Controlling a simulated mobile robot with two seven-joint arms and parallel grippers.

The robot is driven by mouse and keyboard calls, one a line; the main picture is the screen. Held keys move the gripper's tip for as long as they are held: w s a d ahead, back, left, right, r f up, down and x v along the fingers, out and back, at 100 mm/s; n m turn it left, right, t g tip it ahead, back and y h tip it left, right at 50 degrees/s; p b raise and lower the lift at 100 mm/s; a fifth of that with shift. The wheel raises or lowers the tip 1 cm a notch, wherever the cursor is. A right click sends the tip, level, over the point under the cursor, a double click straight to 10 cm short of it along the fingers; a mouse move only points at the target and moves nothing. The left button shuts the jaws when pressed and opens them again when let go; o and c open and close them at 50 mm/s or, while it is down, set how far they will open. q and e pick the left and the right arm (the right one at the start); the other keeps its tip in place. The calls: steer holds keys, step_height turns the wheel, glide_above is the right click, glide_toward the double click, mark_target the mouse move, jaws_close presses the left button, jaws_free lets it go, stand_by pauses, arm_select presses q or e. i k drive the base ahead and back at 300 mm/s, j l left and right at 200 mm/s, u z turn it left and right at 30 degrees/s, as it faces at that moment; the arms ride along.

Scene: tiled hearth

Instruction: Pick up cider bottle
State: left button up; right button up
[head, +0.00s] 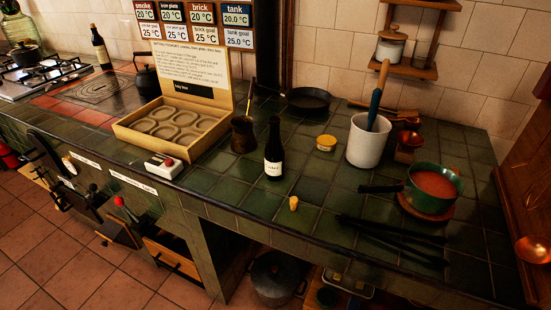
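A dark bottle (274,151) with a white label stands upright on the green tiled counter, near the front edge at the middle of the head view. The label carries a short word that looks like "cider". A small yellow cork-like piece (294,203) is on the tiles just in front of it and to the right. A second dark bottle (101,48) with a pale label stands farther back at the left, beside the stove. Neither of my grippers shows in the head view.
A copper-brown pot (243,134) and an open box with round hollows (172,127) are left of the bottle. A white crock (367,142), a yellow-lidded tin (326,143), a green saucepan (432,190) and black tong-like bars (391,236) are to the right. Tiles directly around the bottle are mostly clear.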

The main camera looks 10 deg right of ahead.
mark_target(274, 149)
steer(key=j+z, duration=0.1)
steer(key=z, duration=0.3)
steer(key=i+j+z, duration=0.1)
steer(key=z, duration=0.3)
steer(key=j+z, duration=0.25)
steer(key=j, duration=0.2)
steer(key=i+j+z, duration=0.1)
steer(key=j+z, duration=0.15)
steer(key=j, duration=0.25)
steer(key=j+z, duration=0.2)
steer(key=j, duration=1.45)
steer(key=k, duration=0.05)
